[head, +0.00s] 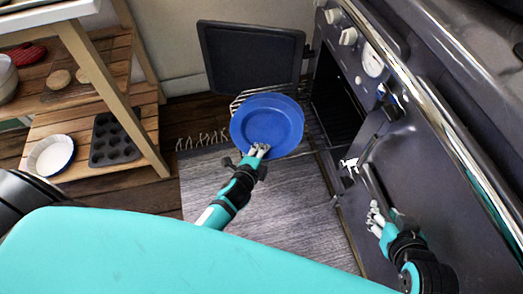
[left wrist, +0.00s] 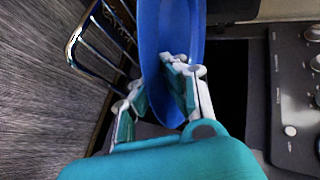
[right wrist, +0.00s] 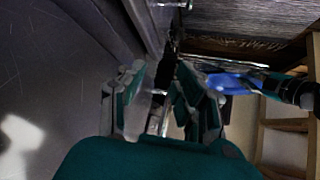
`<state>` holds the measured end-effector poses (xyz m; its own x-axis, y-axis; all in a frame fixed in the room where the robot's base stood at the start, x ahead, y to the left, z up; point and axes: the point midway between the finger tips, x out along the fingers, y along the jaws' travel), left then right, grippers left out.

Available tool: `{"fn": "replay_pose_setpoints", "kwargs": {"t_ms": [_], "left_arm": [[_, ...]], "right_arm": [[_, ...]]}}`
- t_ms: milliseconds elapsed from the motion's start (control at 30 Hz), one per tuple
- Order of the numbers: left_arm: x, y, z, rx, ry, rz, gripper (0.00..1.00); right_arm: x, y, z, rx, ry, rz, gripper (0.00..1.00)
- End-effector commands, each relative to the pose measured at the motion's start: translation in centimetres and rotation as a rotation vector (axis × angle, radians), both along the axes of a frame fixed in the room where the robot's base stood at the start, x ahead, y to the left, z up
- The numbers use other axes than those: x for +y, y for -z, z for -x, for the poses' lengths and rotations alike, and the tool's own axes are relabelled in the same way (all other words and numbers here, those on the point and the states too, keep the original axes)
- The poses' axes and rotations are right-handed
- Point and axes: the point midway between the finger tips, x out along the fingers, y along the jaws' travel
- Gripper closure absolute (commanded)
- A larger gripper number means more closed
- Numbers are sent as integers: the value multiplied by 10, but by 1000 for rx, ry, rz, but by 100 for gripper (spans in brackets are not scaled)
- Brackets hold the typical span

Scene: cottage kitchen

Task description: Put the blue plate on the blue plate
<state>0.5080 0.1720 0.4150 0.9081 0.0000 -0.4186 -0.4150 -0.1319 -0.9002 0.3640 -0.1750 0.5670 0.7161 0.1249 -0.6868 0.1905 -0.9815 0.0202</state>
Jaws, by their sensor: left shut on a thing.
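One blue plate (head: 270,122) is in the head view, held over the grey rug in front of the open oven. My left gripper (head: 259,151) is shut on its near rim. The left wrist view shows the plate (left wrist: 166,25) nearly edge-on between the fingers. I see no second blue plate clearly. My right gripper (head: 376,213) is beside the oven front, close to a dark handle bar (head: 374,185). Its fingers look apart in the right wrist view (right wrist: 158,95), with nothing clearly held.
A wooden shelf (head: 100,172) at left holds a white dish (head: 50,156) and a muffin tin (head: 113,138). The rug (head: 290,205) has free room.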

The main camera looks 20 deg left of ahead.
Motion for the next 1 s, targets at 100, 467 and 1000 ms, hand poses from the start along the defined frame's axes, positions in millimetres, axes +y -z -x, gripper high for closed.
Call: {"fn": "replay_pose_setpoints", "kwargs": {"t_ms": [100, 467, 1000], "left_arm": [[0, -1, -1, -5, 1, 1, 100], [0, 2, -1, -5, 1, 1, 100], [0, 5, 0, 0, 0, 0, 70]], "right_arm": [[1, -2, -3, -19, -1, -4, 67], [3, -8, -11, -68, -4, -14, 67], [5, -11, -14, -86, -7, -19, 67]]}}
